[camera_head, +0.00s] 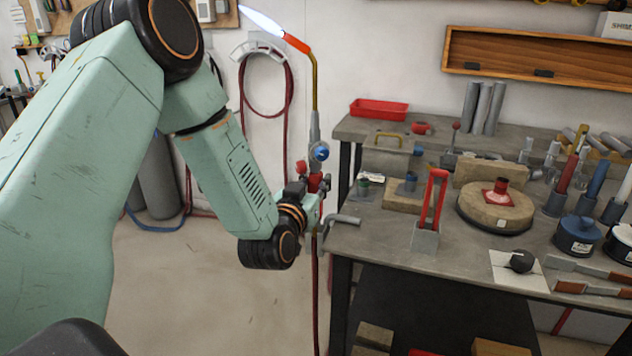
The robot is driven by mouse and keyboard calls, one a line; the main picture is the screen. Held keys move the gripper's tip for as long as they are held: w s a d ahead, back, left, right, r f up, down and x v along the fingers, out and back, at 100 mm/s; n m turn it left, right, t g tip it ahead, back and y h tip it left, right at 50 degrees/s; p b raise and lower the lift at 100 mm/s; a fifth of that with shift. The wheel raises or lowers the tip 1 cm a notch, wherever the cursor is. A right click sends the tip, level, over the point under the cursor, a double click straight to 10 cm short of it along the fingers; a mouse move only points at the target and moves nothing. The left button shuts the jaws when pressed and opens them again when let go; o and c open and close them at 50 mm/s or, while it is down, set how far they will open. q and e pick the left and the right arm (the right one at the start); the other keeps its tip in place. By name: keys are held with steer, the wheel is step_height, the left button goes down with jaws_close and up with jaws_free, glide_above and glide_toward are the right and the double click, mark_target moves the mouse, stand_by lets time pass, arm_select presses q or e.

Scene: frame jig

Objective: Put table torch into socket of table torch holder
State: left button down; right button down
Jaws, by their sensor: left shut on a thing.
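The table torch (315,95) stands upright at the centre left, with a brass neck, a red-orange tip and a blue-white flame pointing up and left. It has a blue knob and red fittings lower down. My left gripper (317,190) is shut on its lower body, left of the workbench's near left corner, with the torch clear of the bench top. The fingers are partly hidden by red fittings. A grey block with a red upright frame (439,200) stands near the bench's front edge; I cannot tell whether it is the torch holder. My right gripper is out of view.
The grey workbench (385,245) holds a round wooden block with a red flange (496,208), a red tray (378,109), grey tubes (482,108) and handled tools at the right. A dark red hose (315,300) hangs below the torch. Some bench top near the front left is bare.

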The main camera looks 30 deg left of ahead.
arm_select(q)
steer(key=shift+w+d+f+b, duration=0.2)
steer(key=shift+w+f+b, duration=0.15)
steer(key=shift+f+b, duration=0.2)
steer(key=shift+s+a+f+b, duration=0.15)
steer(key=shift+s+f+b, duration=0.1)
steer(key=shift+f+b, duration=0.2)
steer(key=shift+w+f+b, duration=0.2)
steer(key=shift+f+b, duration=0.3)
steer(key=shift+f, duration=0.2)
steer(key=shift+s+f+b, duration=0.15)
steer(key=shift+f+b, duration=0.2)
steer(key=shift+f, duration=0.1)
steer(key=shift+f+b, duration=0.3)
steer(key=shift+f, duration=0.2)
steer(key=shift+f+b, duration=0.3)
steer(key=shift+f, duration=0.15)
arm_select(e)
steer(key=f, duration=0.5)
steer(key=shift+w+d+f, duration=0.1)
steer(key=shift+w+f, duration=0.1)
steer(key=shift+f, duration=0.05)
